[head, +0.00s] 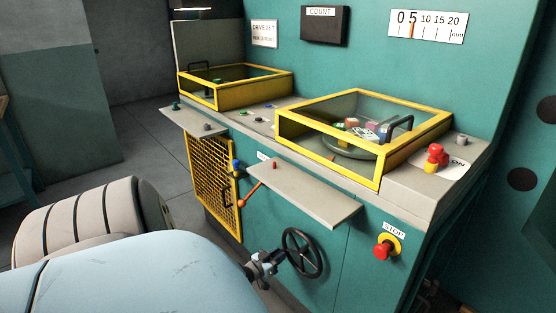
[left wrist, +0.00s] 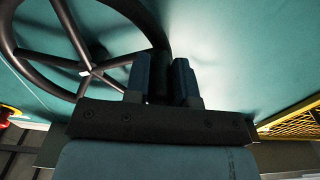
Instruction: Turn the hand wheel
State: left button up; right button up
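The hand wheel (head: 303,253) is a black spoked wheel on the teal front of the machine, low at the centre of the head view. Its rim and spokes fill the upper left of the left wrist view (left wrist: 88,70). My left gripper (head: 281,256) is at the wheel's left side. In the left wrist view its two dark fingers (left wrist: 165,78) stand close together on either side of the rim, with little gap, so it looks shut on the rim. The rim part between the fingers is partly hidden. My right gripper is not in view.
A grey shelf (head: 303,193) juts out above the wheel. A red stop button (head: 384,249) is to its right; an orange-handled lever (head: 249,194) and yellow mesh guard (head: 212,187) are to its left. A scale plate (head: 428,25) has its orange pointer near 5.

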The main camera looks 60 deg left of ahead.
pick_arm(q)
jog(key=o, duration=0.4)
jog(key=shift+s, duration=0.1)
jog(key=shift+s, duration=0.35)
jog(key=p+v, duration=0.3)
jog(key=v, duration=1)
jog(key=shift+p, duration=0.35)
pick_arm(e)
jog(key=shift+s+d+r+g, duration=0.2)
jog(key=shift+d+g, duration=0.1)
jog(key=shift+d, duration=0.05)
pick_arm(q)
jog(key=shift+a, duration=0.15)
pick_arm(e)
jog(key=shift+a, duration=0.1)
